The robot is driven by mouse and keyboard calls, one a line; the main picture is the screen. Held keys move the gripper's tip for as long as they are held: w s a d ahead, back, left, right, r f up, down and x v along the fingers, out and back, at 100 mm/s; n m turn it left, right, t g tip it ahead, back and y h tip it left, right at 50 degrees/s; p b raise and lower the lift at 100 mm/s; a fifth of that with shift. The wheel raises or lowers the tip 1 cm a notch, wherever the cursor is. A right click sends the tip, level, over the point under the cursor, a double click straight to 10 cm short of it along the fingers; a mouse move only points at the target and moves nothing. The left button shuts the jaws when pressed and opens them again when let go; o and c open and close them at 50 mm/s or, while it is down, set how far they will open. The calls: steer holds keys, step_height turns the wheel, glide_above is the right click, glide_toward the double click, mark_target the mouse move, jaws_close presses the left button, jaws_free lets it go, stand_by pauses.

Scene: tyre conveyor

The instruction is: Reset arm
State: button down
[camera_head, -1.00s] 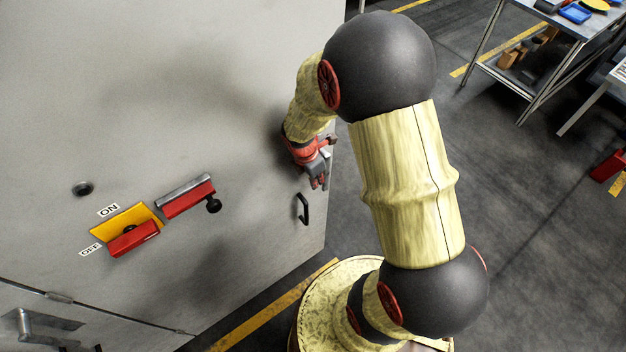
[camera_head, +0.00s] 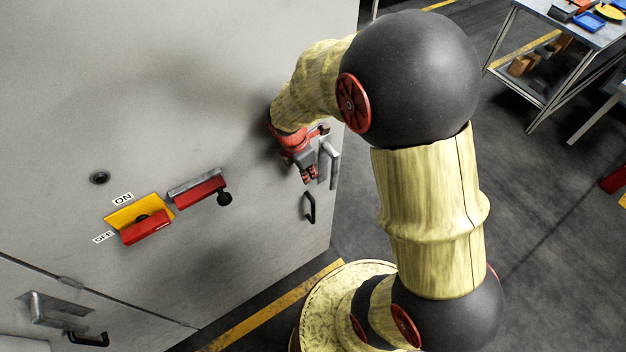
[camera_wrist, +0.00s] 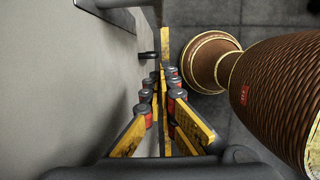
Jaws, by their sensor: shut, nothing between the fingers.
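My gripper (camera_head: 308,174) is shut and empty, pointing down close to the grey cabinet's face near its right edge. In the wrist view my gripper's fingers (camera_wrist: 163,76) are together with nothing between them. The cabinet (camera_head: 150,70) carries a yellow and red ON/OFF switch (camera_head: 140,220) and, beside it, a red and metal lever with a black knob (camera_head: 200,187). A metal handle (camera_head: 329,165) stands just right of my gripper, and a black pull handle (camera_head: 309,207) is just below it.
A lower metal handle (camera_head: 55,312) is on the cabinet at the lower left. A metal table (camera_head: 548,65) with blue and yellow items stands at the upper right.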

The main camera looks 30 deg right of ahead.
steer(key=shift+a+r, duration=0.2)
steer(key=shift+r, duration=0.35)
steer(key=shift+a+r, duration=0.15)
steer(key=shift+r, duration=0.4)
steer(key=s+a+r+m+t+y+b, duration=0.1)
steer(key=s+a+r+m+t+b, duration=0.1)
steer(key=s+m+b, duration=0.5)
steer(key=s+a+r+m+t+y+b, duration=0.1)
steer(key=s+a+r+m+t+b, duration=0.2)
steer(key=s+a+m+b, duration=0.3)
steer(key=s+r+m+b, duration=0.1)
steer(key=m+b, duration=0.2)
steer(key=m, duration=0.2)
steer(key=shift+s+r+t, duration=0.2)
steer(key=shift+s+t, duration=0.1)
